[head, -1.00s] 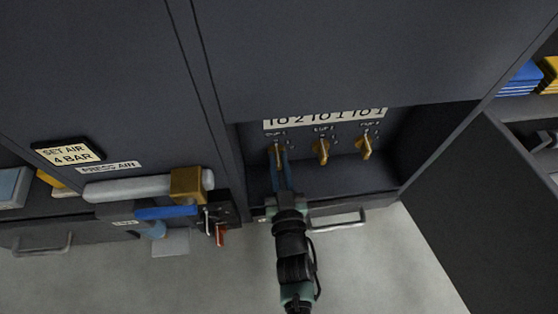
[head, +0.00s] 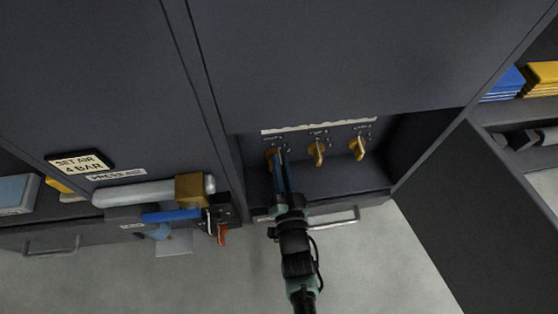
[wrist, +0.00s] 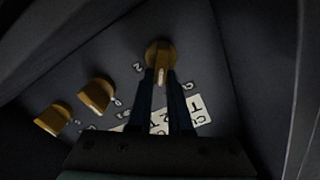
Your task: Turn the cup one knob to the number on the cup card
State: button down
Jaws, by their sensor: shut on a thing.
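Three brass knobs sit in a row on the back panel of an open recess. My gripper (head: 281,160) is at the leftmost, the cup one knob (head: 271,157). In the wrist view my gripper (wrist: 161,76) is shut on this knob (wrist: 159,50), one finger on each side, and its pale pointer mark shows between them. Digits stand around its rim; a 2 and a 0 are legible. The pale card strip (head: 318,126) above the knobs is cut off by the recess's top edge. In the wrist view the card (wrist: 196,110) is partly hidden by my fingers.
The middle knob (head: 317,153) and right knob (head: 357,148) stand to the right. An open dark door (head: 480,220) bounds the recess's right side. At left are a grey pipe (head: 135,194) with a blue lever (head: 170,215) and a SET AIR 4 BAR sign (head: 80,161).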

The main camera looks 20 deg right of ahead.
jog(key=m, duration=0.2)
jog(key=f+m, duration=0.1)
jog(key=m, duration=0.2)
jog(key=shift+s+d+m, duration=0.1)
jog(key=shift+d+m, duration=0.1)
jog(key=shift+m, duration=0.1)
jog(key=m, duration=0.1)
jog(key=m+b, duration=0.1)
jog(key=m, duration=0.1)
jog(key=m+b, duration=0.1)
jog(key=m, duration=0.1)
jog(key=shift+d+f, duration=0.15)
jog(key=shift+f, duration=0.2)
jog(key=shift+m, duration=0.4)
jog(key=c, duration=0.8)
grip_release()
jog(key=shift+c, duration=0.2)
jog(key=shift+s, duration=0.15)
